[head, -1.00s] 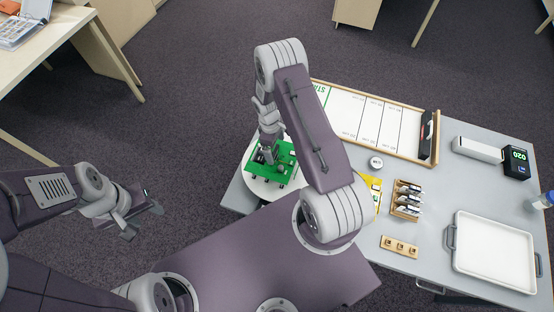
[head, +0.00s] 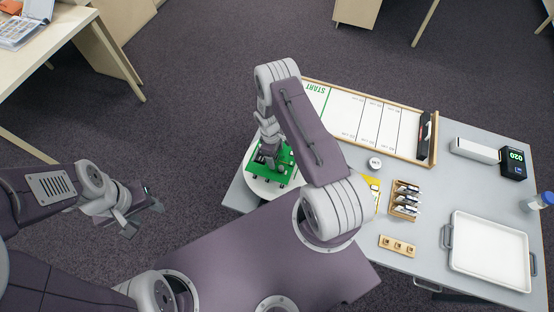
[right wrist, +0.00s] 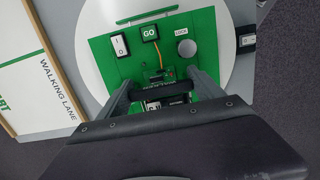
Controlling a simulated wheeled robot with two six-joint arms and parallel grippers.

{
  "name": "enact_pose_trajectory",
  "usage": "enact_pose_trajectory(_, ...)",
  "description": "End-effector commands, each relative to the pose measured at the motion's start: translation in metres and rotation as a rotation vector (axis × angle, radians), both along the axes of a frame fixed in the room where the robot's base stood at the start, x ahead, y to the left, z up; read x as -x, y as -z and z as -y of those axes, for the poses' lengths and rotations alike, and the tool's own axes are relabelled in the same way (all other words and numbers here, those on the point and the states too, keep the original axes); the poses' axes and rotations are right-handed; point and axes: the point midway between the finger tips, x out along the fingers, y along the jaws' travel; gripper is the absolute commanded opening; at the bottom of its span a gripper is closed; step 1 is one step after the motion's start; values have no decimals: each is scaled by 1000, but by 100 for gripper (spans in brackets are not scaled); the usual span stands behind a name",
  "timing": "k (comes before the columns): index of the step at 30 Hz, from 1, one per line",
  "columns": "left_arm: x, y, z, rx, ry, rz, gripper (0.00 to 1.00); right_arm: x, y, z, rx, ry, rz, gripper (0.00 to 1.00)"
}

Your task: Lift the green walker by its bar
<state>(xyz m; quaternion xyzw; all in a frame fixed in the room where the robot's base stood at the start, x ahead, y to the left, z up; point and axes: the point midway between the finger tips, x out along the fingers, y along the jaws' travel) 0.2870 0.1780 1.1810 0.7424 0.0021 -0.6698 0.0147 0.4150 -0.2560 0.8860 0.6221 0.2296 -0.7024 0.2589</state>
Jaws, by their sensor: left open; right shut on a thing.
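The green walker (head: 285,162) is a flat green board with small parts on it, on a round white disc (head: 262,190). In the right wrist view the walker (right wrist: 105,55) shows a GO button, a rocker switch and a grey knob. My right gripper (right wrist: 163,92) is down over it, its two fingers on either side of a dark bar (right wrist: 168,88), shut on it. The head view shows this gripper (head: 267,158) upright over the board; my arm hides part of the walker. I cannot tell any gap under it. My left gripper (head: 143,212) is open and empty, off the table's left side.
A white lane board (head: 350,118) marked START lies behind the walker. To the right on the grey table (head: 410,265) are a white round piece (head: 374,163), a rack of small parts (head: 404,200), a wooden block (head: 397,245), a white tray (head: 490,250) and a display box (head: 514,163).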

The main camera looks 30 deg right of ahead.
Motion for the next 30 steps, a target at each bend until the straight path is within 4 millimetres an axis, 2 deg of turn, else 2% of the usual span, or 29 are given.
enact_pose_trajectory(8, 0, 5, 0, 0, 0, 0, 47, -1, -10, 0, 0, 1, 3, 28)
enact_pose_trajectory(16, 0, 16, 0, 0, 0, 0, 47, -1, -39, 0, 0, 0, 4, 28)
enact_pose_trajectory(23, 0, 23, 0, 0, 0, 0, 47, 26, -56, 7, 0, 1, 0, 28)
enact_pose_trajectory(30, 0, 39, 0, 0, 0, 0, 47, 70, -81, 18, 0, 3, 2, 28)
